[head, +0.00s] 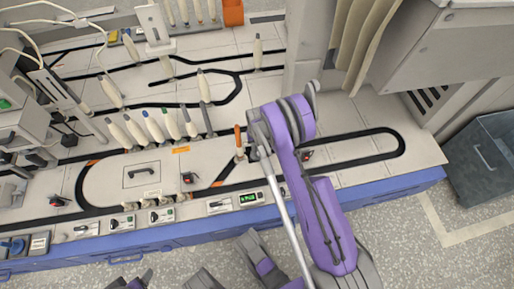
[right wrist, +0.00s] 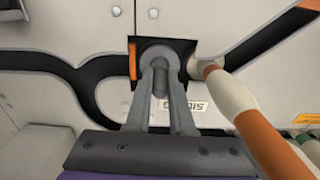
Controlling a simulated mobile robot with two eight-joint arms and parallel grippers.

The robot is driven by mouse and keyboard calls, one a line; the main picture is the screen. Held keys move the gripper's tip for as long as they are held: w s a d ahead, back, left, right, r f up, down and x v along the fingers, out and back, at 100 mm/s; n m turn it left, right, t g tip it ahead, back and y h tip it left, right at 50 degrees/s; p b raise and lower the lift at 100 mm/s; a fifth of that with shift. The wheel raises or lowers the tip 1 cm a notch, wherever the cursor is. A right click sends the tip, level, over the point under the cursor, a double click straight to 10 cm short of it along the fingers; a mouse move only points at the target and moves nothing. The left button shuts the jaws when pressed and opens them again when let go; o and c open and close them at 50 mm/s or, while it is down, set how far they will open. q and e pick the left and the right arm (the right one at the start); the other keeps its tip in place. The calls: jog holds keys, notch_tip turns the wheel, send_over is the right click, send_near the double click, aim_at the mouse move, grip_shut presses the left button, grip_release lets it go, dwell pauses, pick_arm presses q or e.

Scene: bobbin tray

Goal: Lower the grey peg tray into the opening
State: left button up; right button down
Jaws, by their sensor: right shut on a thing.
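In the right wrist view my right gripper (right wrist: 160,85) is shut on a grey upright peg of the peg tray (right wrist: 158,52), whose rounded grey part shows between and beyond the fingertips. Around it is a dark square opening (right wrist: 118,98) in the light worktop. Much of the tray is hidden by the fingers, and I cannot tell whether it is in the opening or above it. In the head view my right gripper (head: 256,153) is over the worktop, mostly hidden by my purple arm.
An orange and white bobbin (right wrist: 235,95) stands close right of my right gripper; it also shows in the head view (head: 239,139). An orange strip (right wrist: 132,58) lies at the opening's left. Several white bobbins (head: 153,127) stand further left. A dark bin (head: 487,150) is at far right.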

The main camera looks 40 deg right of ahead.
jog(key=shift+f, duration=0.6)
jog(key=c, duration=1.1)
grip_release()
jog(key=shift+o, duration=0.2)
jog(key=shift+r+p, duration=1.2)
jog(key=shift+r, duration=1)
jog(key=shift+r+p, duration=1.65)
jog(key=shift+r, duration=1.65)
